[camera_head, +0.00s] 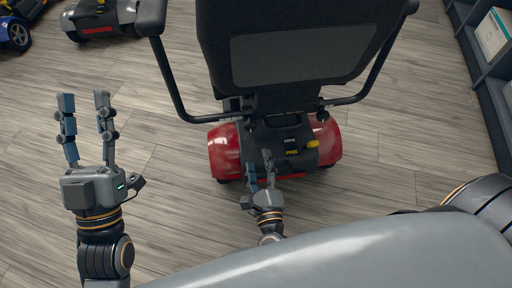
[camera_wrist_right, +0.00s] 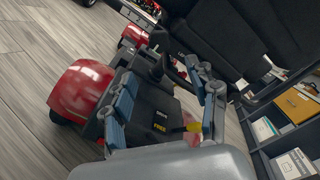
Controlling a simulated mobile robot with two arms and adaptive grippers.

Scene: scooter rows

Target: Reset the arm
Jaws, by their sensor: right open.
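My left gripper (camera_head: 84,128) is raised over bare floor at the left of the head view. Its two fingers are apart with nothing between them. My right gripper (camera_head: 261,168) is low at the rear of a red mobility scooter (camera_head: 226,150), and its fingers are apart and empty. In the right wrist view the right gripper (camera_wrist_right: 165,105) frames the scooter's black rear cover. A yellow lever (camera_head: 312,144) sits at the right of that cover, beside the word FREE. In the wrist view the lever (camera_wrist_right: 193,126) shows near the right finger, and I cannot tell whether they touch.
The scooter's black seat (camera_head: 300,55) and armrests stand above and beyond my right gripper. Other scooters (camera_head: 98,20) are at the upper left. A dark shelf with boxes (camera_head: 492,35) runs along the right. Wood floor is clear at the left.

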